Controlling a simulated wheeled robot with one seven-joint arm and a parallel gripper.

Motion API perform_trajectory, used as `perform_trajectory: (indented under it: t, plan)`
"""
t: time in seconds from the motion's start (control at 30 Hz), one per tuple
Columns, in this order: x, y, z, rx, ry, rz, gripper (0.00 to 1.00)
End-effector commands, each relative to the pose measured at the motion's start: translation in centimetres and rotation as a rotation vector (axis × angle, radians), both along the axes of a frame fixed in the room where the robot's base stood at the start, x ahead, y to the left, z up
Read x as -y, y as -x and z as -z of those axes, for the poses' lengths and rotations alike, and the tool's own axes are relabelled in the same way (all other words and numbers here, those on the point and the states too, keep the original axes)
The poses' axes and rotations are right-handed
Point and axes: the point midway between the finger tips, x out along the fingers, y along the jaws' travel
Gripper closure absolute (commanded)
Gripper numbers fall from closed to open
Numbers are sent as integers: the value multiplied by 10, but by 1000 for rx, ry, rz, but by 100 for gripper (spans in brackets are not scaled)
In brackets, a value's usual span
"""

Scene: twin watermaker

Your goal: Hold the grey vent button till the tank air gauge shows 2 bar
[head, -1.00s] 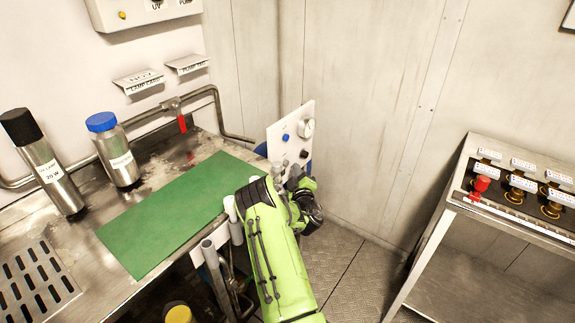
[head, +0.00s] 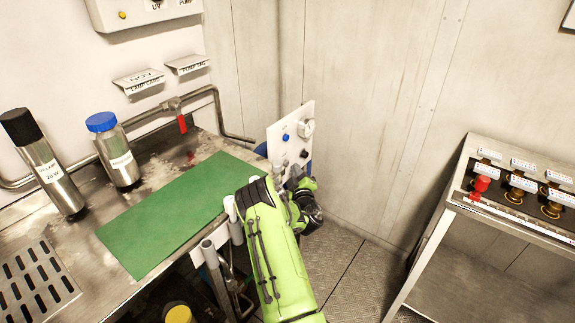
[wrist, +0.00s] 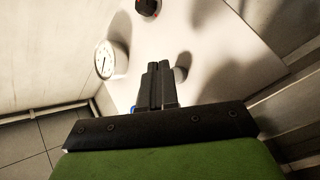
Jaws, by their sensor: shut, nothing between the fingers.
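The white panel (head: 292,122) stands upright past the right end of the bench. It carries a round white gauge (head: 306,128), which also shows in the wrist view (wrist: 111,59); its needle is too small to read surely. My gripper (wrist: 158,68) is shut and empty, its fingertips pointing at the panel. A grey round button (wrist: 181,74) shows just right of the fingertips, partly hidden by them. I cannot tell whether the fingers touch it. In the head view my wrist hides the panel's lower part.
A blue button (head: 285,138) and a dark knob (head: 304,153) are on the same panel. A green mat (head: 165,212) lies on the steel bench beside my arm. A metal stand with valves (head: 515,190) is at the right. Floor between is clear.

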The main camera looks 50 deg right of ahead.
Motion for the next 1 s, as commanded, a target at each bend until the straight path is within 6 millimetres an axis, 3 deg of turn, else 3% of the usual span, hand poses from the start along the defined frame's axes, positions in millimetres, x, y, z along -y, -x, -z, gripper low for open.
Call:
perform_trajectory:
  t: [1.0]
  plan:
    - [-1, -13, 0, 0, 0, -1, 100]
